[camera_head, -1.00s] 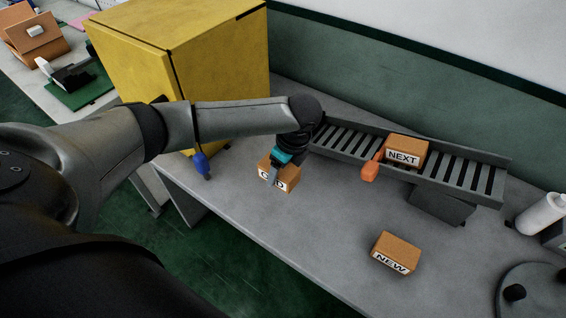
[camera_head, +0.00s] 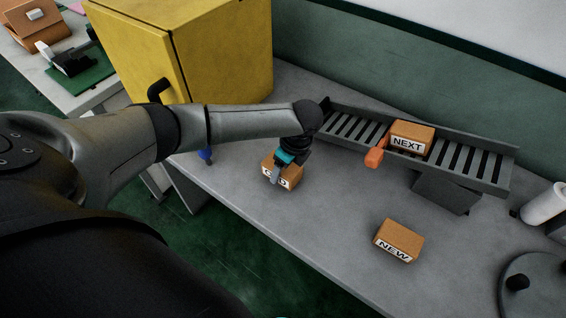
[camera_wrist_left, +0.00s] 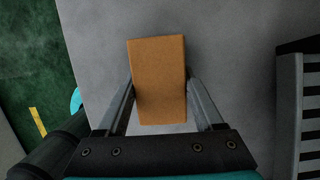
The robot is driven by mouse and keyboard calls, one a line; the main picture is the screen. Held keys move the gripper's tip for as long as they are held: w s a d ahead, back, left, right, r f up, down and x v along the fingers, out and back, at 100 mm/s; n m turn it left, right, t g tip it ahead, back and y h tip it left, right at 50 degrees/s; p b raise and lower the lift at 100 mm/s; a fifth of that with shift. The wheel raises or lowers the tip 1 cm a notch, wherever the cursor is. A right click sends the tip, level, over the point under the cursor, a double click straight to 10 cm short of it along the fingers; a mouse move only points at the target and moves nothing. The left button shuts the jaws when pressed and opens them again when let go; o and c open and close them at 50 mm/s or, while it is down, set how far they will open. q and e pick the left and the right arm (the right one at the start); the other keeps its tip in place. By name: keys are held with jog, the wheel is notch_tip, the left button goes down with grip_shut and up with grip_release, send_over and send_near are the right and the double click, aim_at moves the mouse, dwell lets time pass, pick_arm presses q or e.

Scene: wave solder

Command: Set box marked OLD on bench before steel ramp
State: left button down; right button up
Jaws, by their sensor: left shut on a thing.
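The box marked OLD (camera_head: 291,179) is a small orange-brown box with a white label, partly covered by my left gripper (camera_head: 276,178). It is over the bench (camera_head: 330,236), near the left end of the steel ramp (camera_head: 345,127). In the left wrist view the box (camera_wrist_left: 158,75) sits between the two fingers of the gripper (camera_wrist_left: 160,95), which is shut on it. I cannot tell whether the box touches the bench top. My right gripper is not in view.
The box marked NEXT (camera_head: 411,137) sits on the ramp behind an orange stop (camera_head: 374,157). The box marked NEW (camera_head: 399,240) lies on the bench at right. A yellow cabinet (camera_head: 222,55) stands at back left. The bench middle is clear.

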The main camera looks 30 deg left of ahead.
pick_arm(q)
jog(key=shift+f+b, duration=0.3)
jog(key=shift+f, duration=0.4)
dwell(0.6)
grip_release()
jog(key=p+v, duration=0.3)
jog(key=v, duration=1.2)
jog(key=shift+p, duration=0.3)
jog(key=shift+d, duration=0.1)
